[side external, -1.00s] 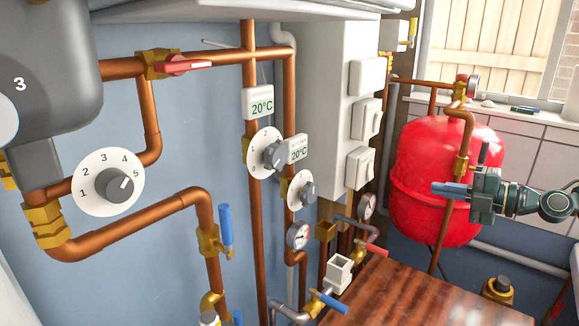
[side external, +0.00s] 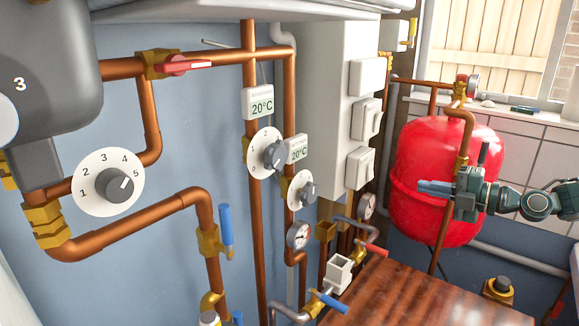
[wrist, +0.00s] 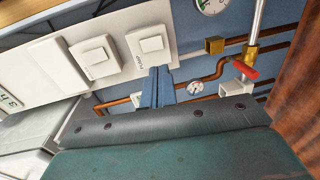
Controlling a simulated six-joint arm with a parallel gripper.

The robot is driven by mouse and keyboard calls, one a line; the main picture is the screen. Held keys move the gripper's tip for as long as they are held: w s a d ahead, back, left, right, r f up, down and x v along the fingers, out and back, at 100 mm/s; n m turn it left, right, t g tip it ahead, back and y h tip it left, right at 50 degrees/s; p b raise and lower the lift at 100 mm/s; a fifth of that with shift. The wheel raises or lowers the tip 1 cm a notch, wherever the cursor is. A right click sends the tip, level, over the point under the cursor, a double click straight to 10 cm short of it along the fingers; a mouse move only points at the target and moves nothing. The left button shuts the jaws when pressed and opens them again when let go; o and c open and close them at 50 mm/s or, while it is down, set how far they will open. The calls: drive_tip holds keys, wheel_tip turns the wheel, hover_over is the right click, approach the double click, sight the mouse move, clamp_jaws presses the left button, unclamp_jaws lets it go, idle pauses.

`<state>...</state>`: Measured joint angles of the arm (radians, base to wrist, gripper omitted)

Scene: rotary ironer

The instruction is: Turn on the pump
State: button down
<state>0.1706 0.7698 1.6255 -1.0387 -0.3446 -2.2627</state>
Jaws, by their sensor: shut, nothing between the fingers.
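A white panel (side external: 322,120) on the wall carries white rocker switches: a top switch (side external: 366,77), a middle switch (side external: 367,118) and a lowest switch (side external: 360,167). In the wrist view, the lowest switch (wrist: 151,44) has a small label beside it that seems to read "PUMP". The middle switch (wrist: 95,58) is to its left. My gripper (side external: 420,187) is shut and empty, with its blue fingers pointing left towards the panel. In the wrist view, the fingertips (wrist: 160,72) appear just below the lowest switch. In the side view a gap separates them from it.
A red tank (side external: 425,150) stands behind my gripper. Copper pipes, gauges, a red-handled valve (side external: 375,249) and a blue-handled valve (side external: 328,301) lie below the panel. A wooden surface (side external: 415,295) is below my gripper. Dials and thermostats (side external: 262,104) are to the left.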

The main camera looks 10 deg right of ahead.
sight(372, 178)
drive_tip(key=shift+x, duration=5.5)
drive_tip(key=shift+a, duration=0.1)
drive_tip(key=shift+w+a+f, duration=0.15)
drive_tip(key=shift+w, duration=0.05)
drive_tip(key=f+v, duration=0.3)
drive_tip(key=v, duration=1)
drive_tip(key=shift+s+d, duration=0.4)
drive_tip(key=shift+d, duration=0.05)
